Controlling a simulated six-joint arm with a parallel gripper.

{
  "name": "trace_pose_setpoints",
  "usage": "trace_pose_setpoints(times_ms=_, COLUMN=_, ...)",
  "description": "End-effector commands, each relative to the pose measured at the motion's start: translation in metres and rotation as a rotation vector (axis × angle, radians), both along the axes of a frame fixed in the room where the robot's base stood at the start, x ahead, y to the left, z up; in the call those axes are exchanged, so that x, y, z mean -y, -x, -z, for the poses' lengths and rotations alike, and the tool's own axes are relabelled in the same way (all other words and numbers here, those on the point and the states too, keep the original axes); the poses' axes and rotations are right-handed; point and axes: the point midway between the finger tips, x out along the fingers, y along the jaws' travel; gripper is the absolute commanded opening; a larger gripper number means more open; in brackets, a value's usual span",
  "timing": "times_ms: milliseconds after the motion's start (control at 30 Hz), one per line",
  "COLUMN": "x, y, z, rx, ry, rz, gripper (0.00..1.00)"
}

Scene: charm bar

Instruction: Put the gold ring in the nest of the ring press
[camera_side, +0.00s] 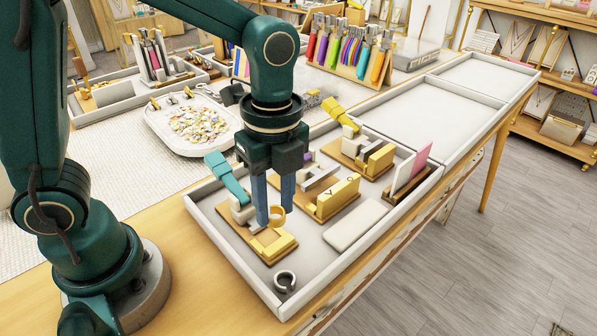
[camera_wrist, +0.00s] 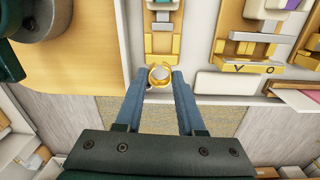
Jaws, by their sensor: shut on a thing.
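My gripper (camera_side: 269,217) is shut on the gold ring (camera_side: 277,215), which it holds above the front part of a tray. In the wrist view, the gold ring (camera_wrist: 152,72) sits between the fingertips (camera_wrist: 159,75), with something silvery showing through it. A tool with a teal lever (camera_side: 228,180) and a yellow-edged wooden base (camera_side: 284,246) stands just below and beside my fingers; it seems to be the ring press. Its base shows ahead of the ring in the wrist view (camera_wrist: 162,43). My fingers partly hide it in the side view, and I cannot make out its nest.
A silver ring-like piece (camera_side: 285,281) stands in the tray's (camera_side: 244,276) near corner. A gold lettered tool (camera_side: 335,197), a yellow-levered tool (camera_side: 362,156), a pale block (camera_side: 355,224) and a card holder (camera_side: 411,184) share the tray. Empty trays (camera_side: 425,118) lie beyond.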

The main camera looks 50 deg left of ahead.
Motion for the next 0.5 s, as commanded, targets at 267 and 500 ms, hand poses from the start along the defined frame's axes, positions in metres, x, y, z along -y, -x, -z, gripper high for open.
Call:
trace_pose_setpoints(times_ms=267, x=-0.024, y=0.000, z=-0.013, rx=0.034, ry=0.008, rz=-0.078, gripper=0.00)
trace_pose_setpoints(times_ms=500, x=-0.023, y=0.000, z=-0.013, rx=0.033, ry=0.008, rz=-0.078, gripper=0.00)
